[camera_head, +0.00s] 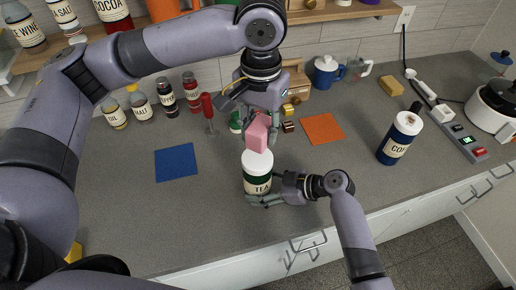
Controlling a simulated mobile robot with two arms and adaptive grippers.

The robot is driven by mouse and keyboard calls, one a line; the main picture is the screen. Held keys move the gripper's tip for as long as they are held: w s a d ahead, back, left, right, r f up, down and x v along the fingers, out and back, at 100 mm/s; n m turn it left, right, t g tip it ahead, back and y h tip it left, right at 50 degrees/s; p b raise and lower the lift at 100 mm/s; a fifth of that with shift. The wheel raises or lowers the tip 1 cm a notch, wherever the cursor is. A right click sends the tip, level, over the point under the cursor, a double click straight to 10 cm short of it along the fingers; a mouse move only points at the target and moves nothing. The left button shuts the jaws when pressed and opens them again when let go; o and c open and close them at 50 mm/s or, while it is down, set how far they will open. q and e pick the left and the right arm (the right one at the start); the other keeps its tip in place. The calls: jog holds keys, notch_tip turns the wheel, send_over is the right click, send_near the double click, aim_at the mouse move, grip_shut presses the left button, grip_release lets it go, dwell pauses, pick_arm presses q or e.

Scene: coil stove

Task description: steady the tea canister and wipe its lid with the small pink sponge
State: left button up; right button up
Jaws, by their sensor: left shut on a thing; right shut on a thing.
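The tea canister (257,166) stands upright near the counter's front edge, with a white lid, a dark green body and a "TEA" label. My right gripper (262,200) is shut around its lower part from the front right. The small pink sponge (258,134) is held by my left gripper (262,126), which points down just above and behind the lid. The sponge's lower end overlaps the lid's far edge in the picture; I cannot tell whether they touch.
A blue mat (176,162) lies to the left and an orange mat (323,128) to the right. A blue coffee canister (399,138) stands further right, near a power strip (463,137). Several bottles (140,106) stand at the back left. Grey counter (120,205) is clear at front left.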

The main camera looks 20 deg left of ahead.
jog(key=o, duration=1.2)
jog(key=shift+o, duration=0.2)
jog(key=v, duration=1.2)
pick_arm(q)
jog(key=shift+d, duration=0.1)
pick_arm(e)
jog(key=shift+d, duration=0.15)
